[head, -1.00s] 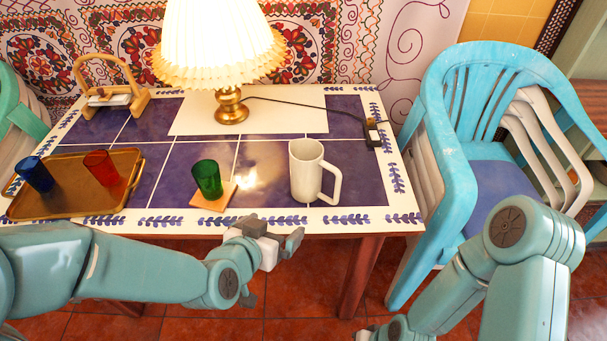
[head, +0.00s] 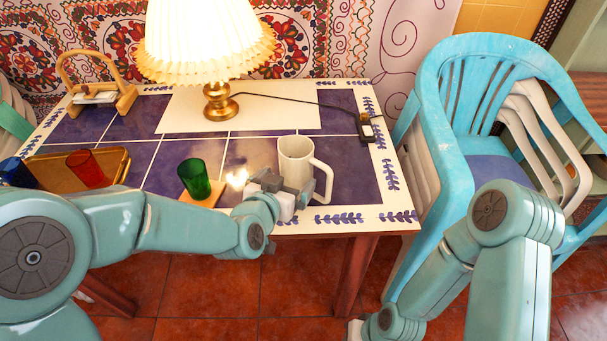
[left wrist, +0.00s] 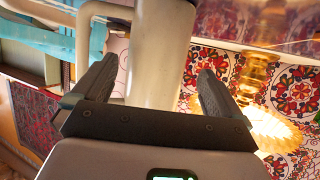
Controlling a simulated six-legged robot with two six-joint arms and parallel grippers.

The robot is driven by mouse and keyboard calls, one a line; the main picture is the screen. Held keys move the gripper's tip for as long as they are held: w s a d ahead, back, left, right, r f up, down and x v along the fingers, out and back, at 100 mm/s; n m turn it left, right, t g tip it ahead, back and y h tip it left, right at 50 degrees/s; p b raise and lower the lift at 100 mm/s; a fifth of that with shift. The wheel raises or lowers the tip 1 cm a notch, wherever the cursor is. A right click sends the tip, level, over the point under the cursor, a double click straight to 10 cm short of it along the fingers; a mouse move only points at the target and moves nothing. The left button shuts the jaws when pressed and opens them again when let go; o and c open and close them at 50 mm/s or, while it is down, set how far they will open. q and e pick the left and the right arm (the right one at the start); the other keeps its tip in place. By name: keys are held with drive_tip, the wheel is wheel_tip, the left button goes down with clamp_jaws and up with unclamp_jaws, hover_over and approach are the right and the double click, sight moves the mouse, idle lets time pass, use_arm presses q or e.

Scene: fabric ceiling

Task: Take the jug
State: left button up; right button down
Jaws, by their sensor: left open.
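The jug (head: 296,158) is a tall white vessel with a handle on its right side. It stands upright near the front right of the table in the head view. My left gripper (head: 290,194) is open at the jug's front, low on its body. In the left wrist view the jug (left wrist: 158,55) stands between the two spread fingers of my left gripper (left wrist: 155,90). There is a visible gap on the finger sides, and I cannot tell whether either finger touches. My right arm shows at the right of the head view, but its gripper fingers cannot be made out.
A green cup (head: 195,178) on a coaster stands just left of the jug. A lit lamp (head: 207,45) stands behind, its cord running right. A tray (head: 52,176) with red and blue cups is at left. A turquoise chair (head: 440,140) stands right of the table.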

use_arm(q)
drive_tip(key=x, duration=0.5)
drive_tip(key=shift+d, duration=0.15)
drive_tip(key=shift+r, duration=0.15)
drive_tip(key=c, duration=1.4)
drive_tip(key=shift+r, duration=0.15)
drive_tip(key=shift+c, duration=0.2)
